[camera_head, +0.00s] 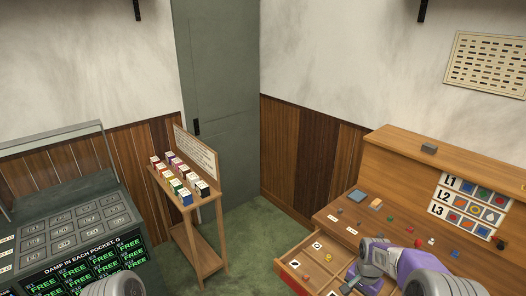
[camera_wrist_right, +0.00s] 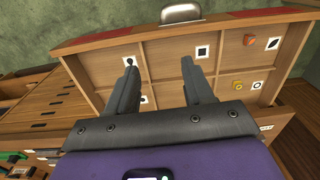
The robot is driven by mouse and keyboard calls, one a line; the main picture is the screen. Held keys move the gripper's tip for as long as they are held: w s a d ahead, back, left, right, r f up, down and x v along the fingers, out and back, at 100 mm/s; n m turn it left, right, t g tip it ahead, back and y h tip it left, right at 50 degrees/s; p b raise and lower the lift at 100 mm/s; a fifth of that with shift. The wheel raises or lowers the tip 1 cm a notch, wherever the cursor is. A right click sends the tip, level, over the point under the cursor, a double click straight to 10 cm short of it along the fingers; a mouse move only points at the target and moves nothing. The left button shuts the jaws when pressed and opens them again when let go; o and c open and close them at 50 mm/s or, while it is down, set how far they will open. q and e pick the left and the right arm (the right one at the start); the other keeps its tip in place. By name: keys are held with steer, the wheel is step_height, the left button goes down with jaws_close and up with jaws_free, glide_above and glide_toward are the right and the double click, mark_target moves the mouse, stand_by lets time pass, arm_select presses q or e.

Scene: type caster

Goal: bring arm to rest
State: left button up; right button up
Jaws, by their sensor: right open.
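My right arm comes in from the lower right in the head view. Its gripper (camera_head: 362,284) is over the open wooden drawer (camera_head: 287,264) of the bench. In the right wrist view the two dark fingers (camera_wrist_right: 162,75) stand wide apart with nothing between them. The divided drawer (camera_wrist_right: 170,57) lies beyond and below the fingers. A red piece (camera_wrist_right: 249,39) and a yellow piece (camera_wrist_right: 237,86) lie in its right-hand compartments beside picture cards. A grey part of my left arm shows at the bottom edge of the head view; my left gripper is out of view.
The bench (camera_head: 335,215) has small coloured pieces on its top and a symbol board (camera_head: 468,205) on its back panel. A small wooden stand (camera_head: 207,235) holds several coloured boxes. A dark console (camera_head: 60,190) is at left. Green floor (camera_head: 250,226) shows between stand and bench.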

steer(key=a+f+n+b, duration=0.2)
steer(key=a+f, duration=0.2)
steer(key=f, duration=0.6)
arm_select(q)
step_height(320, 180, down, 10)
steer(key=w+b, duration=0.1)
steer(key=b, duration=0.6)
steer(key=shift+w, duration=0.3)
arm_select(e)
steer(key=s+a+f+n+y, duration=0.2)
steer(key=s+a+f, duration=0.5)
steer(key=s+f, duration=0.3)
steer(key=s+a+f+n+y, duration=0.2)
steer(key=s+a+f, duration=0.6)
steer(key=s+f, duration=0.2)
steer(key=shift+n, duration=0.4)
